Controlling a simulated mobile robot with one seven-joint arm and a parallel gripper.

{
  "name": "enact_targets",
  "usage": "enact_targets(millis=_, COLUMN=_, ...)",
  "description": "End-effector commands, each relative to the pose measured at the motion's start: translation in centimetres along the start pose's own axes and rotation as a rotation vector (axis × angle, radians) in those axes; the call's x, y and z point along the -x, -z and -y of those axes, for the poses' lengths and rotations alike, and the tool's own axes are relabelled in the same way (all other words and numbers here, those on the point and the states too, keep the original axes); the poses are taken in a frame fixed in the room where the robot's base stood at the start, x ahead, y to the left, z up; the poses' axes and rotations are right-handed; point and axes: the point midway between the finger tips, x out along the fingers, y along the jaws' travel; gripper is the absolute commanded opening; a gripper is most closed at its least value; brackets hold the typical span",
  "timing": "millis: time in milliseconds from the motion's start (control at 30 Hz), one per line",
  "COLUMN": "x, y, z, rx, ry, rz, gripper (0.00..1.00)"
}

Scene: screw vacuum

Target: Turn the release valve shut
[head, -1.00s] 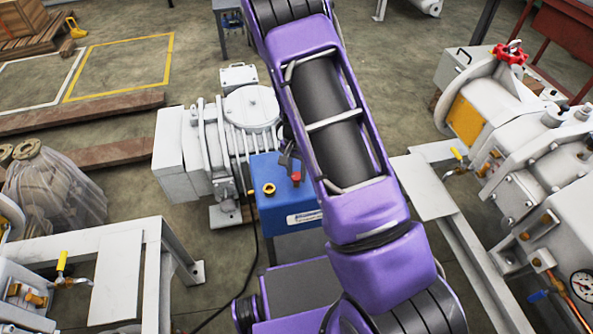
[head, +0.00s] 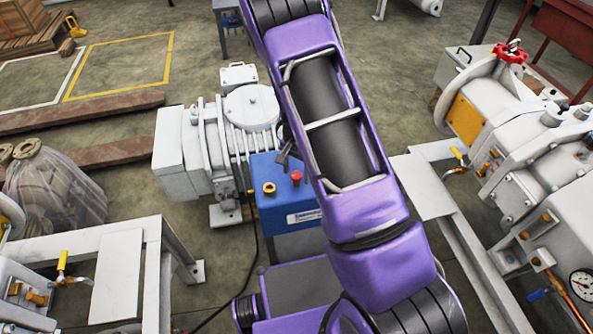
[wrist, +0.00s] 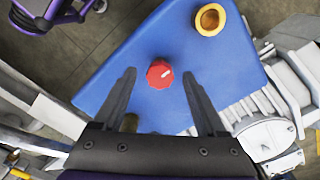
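A round red knob (wrist: 160,74) with a white pointer mark sits on top of the blue box (wrist: 125,55); I take it for the release valve. In the wrist view the mark points to the right. My gripper (wrist: 158,76) is open, with one finger on either side of the knob and a gap on both sides. I cannot tell how far the fingertips are above the knob. In the head view the red knob (head: 296,176) shows just left of my purple arm, which hides most of the gripper.
A brass-rimmed yellow port (wrist: 210,19) is beside the knob on the blue box. A white ribbed pump (head: 250,110) stands behind the box. Larger white machines stand at right, one with a red handwheel (head: 511,51). A black cable runs along the floor.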

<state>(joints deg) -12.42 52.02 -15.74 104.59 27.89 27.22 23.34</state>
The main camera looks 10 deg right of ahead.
Motion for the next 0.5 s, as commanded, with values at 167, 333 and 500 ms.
enact_targets(millis=167, x=0.0, y=0.0, z=0.0, rx=0.001, ry=0.0, rz=0.0, gripper=0.73)
enact_targets(millis=333, x=1.0, y=0.0, z=0.1, rx=0.002, ry=0.002, rz=-0.001, gripper=0.73)
enact_targets(millis=500, x=4.2, y=0.0, z=0.1, rx=0.003, ry=0.003, rz=-0.002, gripper=0.73)
